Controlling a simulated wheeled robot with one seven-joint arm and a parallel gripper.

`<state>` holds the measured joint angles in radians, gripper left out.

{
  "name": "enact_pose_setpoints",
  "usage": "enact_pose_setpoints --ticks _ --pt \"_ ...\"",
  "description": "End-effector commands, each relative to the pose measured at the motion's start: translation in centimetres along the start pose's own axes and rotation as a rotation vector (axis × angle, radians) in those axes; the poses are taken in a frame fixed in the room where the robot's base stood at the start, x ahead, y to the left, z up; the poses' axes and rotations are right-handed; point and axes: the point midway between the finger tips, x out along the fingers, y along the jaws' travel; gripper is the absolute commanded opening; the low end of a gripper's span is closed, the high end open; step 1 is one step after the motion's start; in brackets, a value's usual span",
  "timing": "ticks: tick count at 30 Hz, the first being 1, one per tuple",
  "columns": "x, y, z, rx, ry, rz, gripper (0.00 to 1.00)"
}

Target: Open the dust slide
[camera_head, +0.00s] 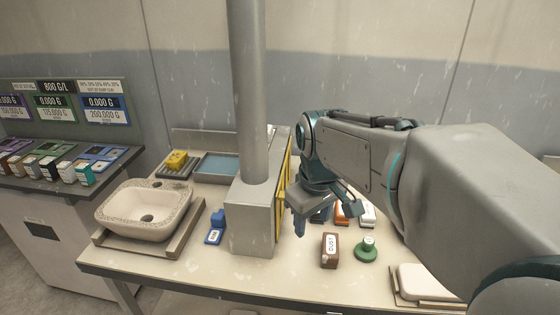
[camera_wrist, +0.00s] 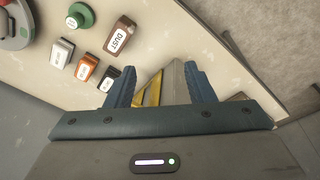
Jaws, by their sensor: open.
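A brown block labelled DUST (camera_head: 330,250) sits on the tabletop to the right of the grey column box; it also shows in the wrist view (camera_wrist: 119,37). My gripper (camera_head: 311,217) is open, with its blue fingers apart, above the table between the box and the brown block. In the wrist view my gripper (camera_wrist: 161,86) has nothing held between its fingers. The yellow-edged side of the box (camera_wrist: 150,92) shows below and between them. The brown block lies outside the fingers, up and left in the wrist view. I cannot tell how the slide stands.
A green round knob (camera_head: 366,249) is beside the brown block. Orange (camera_head: 341,215) and white (camera_head: 367,214) blocks stand behind it. The grey column box (camera_head: 252,222) is close to my gripper's left. A basin (camera_head: 147,208) stands at left, a pale slab (camera_head: 431,281) at front right.

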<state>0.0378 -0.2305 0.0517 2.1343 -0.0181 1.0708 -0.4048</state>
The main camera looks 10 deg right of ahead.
Motion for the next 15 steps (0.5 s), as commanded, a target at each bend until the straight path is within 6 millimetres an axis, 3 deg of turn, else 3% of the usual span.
enact_pose_setpoints --ticks 1,6,12,15 --pt "-1.5 1.2 -2.3 -0.081 -0.020 -0.008 0.49" --pt "-4.0 4.3 -8.7 -0.378 -0.068 -0.047 0.49" --pt "-5.2 7.0 -14.2 -0.662 -0.093 -0.107 0.49" --pt "-5.3 7.8 -15.8 -0.753 -0.095 -0.129 0.49"
